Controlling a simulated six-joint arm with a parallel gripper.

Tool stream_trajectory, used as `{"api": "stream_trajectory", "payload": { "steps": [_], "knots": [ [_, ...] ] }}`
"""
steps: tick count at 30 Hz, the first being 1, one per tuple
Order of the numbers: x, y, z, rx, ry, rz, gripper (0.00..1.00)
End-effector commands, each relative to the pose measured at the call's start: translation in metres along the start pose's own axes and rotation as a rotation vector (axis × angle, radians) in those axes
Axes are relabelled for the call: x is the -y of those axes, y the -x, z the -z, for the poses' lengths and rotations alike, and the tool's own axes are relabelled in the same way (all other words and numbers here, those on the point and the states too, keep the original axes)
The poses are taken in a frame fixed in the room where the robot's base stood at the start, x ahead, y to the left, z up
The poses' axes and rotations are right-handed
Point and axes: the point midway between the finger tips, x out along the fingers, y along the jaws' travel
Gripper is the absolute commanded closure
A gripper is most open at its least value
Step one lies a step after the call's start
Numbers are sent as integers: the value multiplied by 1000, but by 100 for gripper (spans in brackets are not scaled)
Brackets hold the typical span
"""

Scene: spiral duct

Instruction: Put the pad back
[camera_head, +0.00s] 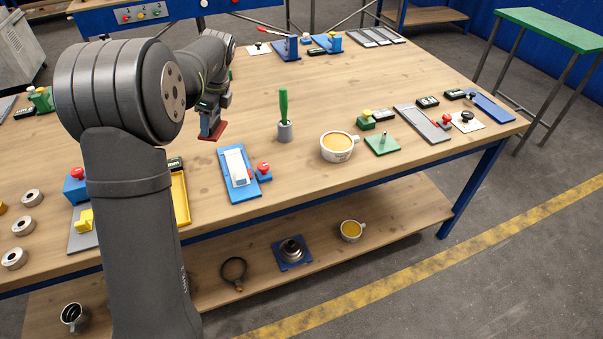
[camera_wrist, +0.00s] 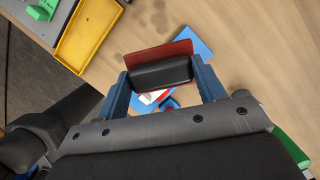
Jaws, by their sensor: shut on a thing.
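The pad has a red plate (camera_wrist: 160,50) with a black block (camera_wrist: 160,72) on it. My gripper (camera_wrist: 162,82) is shut on the black block, which sits between its two blue fingers. In the head view, my gripper (camera_head: 211,122) is above the table, with the red plate (camera_head: 211,134) under it. In the wrist view, this blue tray (camera_wrist: 197,43) is partly hidden behind the pad and block.
A red-knobbed blue block (camera_head: 264,175) stands beside the blue tray. A green-handled tool (camera_head: 284,108) and a cup (camera_head: 338,147) stand to the right. A yellow tray (camera_head: 181,198) lies to the left, partly behind my arm. The wooden table (camera_head: 330,90) is clear behind the cup.

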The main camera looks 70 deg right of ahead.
Motion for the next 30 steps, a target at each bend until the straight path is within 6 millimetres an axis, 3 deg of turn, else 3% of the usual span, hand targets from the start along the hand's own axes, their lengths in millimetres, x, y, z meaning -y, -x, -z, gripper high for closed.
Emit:
{"api": "stream_trajectory", "payload": {
  "steps": [1, 9, 15, 18, 24, 30],
  "knots": [
    [3, 7, 30, 0, -70, 19, 58],
    [2, 37, 166, 0, -430, 122, 58],
    [-18, 58, 258, -1, -690, 197, 58],
    [-30, 66, 294, -1, -797, 228, 58],
    [-46, 76, 335, -2, -928, 265, 58],
    [-42, 64, 333, -2, -957, 270, 58]
  ]
}}
